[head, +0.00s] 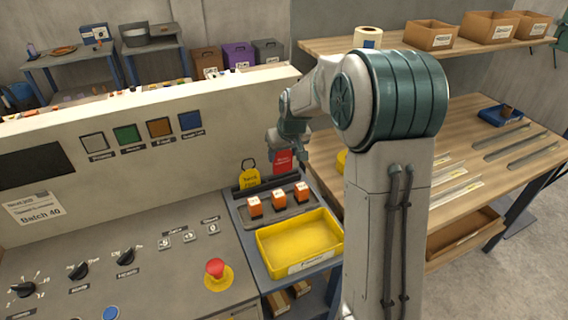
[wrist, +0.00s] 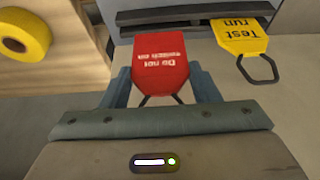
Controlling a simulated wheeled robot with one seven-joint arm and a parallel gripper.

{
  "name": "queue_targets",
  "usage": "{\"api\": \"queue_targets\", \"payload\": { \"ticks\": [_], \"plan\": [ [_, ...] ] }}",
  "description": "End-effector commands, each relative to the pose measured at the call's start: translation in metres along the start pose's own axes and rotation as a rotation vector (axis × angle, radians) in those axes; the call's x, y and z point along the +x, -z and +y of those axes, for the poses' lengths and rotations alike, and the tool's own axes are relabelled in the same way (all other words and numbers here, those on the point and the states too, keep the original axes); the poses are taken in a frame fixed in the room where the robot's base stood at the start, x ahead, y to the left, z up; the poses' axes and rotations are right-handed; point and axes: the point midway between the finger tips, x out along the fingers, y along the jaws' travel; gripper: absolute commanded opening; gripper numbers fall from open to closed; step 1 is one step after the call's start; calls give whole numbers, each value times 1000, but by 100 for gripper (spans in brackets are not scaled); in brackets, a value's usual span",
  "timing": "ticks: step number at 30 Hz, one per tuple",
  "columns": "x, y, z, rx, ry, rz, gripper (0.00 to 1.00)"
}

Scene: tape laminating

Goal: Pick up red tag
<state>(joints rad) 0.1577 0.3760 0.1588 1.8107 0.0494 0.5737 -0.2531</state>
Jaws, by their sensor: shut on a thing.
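The red tag (wrist: 160,66) is between the fingers of my gripper (wrist: 160,92) in the wrist view, with white print reading "Do not switch on". Part of its dark loop shows at its lower edge, between the fingers. In the head view the red tag (head: 283,160) hangs at my gripper (head: 290,150), in front of the machine panel's right end. My gripper is shut on it. From these views I cannot tell whether the tag still touches the rack behind it.
A yellow "Test run" tag (wrist: 240,38) with a dark loop is beside the red one. Orange blocks (head: 279,197) stand on a grey plate, with a yellow tray (head: 300,243) in front. A red emergency button (head: 215,268) is to the left. A wooden bench (head: 480,150) is at right.

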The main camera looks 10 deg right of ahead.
Motion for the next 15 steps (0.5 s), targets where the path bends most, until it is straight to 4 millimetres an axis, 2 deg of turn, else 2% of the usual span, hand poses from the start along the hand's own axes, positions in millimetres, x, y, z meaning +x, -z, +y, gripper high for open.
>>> {"api": "queue_targets", "payload": {
  "ticks": [15],
  "plan": [
    [-82, -63, 18, 1, -2, 0, 34]
  ]
}}
